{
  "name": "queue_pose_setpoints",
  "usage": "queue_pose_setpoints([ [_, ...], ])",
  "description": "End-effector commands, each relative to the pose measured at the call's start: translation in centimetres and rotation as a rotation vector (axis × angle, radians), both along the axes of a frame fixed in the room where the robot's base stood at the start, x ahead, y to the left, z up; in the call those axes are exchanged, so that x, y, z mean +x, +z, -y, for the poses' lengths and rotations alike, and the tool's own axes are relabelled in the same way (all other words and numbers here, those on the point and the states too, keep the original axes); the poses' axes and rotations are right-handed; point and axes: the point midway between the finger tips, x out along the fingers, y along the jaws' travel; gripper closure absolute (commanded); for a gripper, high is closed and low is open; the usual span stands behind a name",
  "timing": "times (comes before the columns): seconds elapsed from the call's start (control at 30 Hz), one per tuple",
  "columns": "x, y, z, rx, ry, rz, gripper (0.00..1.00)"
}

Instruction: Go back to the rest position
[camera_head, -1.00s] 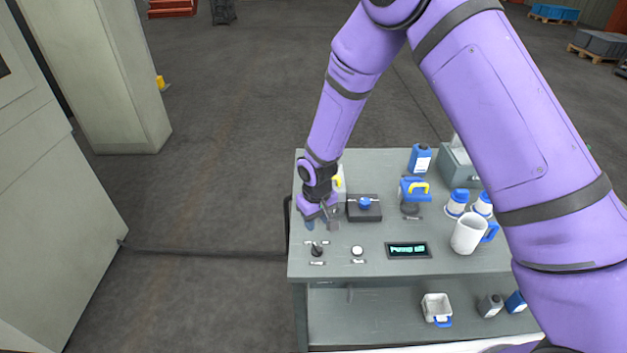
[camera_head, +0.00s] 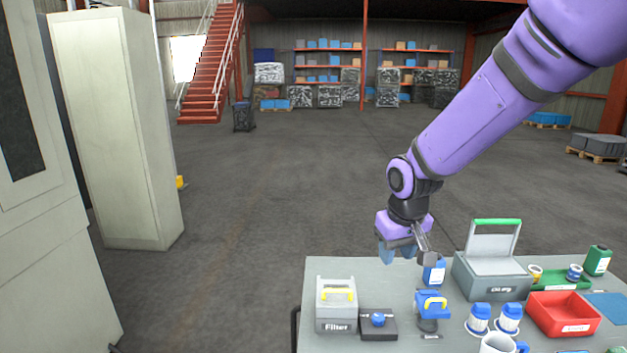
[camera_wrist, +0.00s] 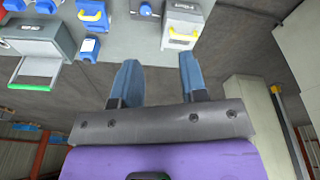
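My gripper (camera_head: 405,252) hangs from my purple arm above the back edge of the grey workbench (camera_head: 350,270) in the head view, close to a blue bottle (camera_head: 435,272) standing there. In the wrist view my gripper (camera_wrist: 156,75) shows two blue fingers spread apart with nothing between them. The wrist view also shows the blue bottle (camera_wrist: 89,48) to the left of the fingers, apart from them.
A tall cabinet (camera_head: 120,130) stands left.

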Motion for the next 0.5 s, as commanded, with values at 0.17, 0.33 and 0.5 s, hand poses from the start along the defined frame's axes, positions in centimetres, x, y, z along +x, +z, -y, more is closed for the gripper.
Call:
queue_pose_setpoints([
  [0.17,-3.0,5.0,3.3,0.013,-0.052,0.049,0.61],
  [0.33,-6.5,8.7,6.1,0.024,-0.100,0.089,0.61],
  [0.5,-10.3,11.7,8.5,0.036,-0.147,0.130,0.61],
])
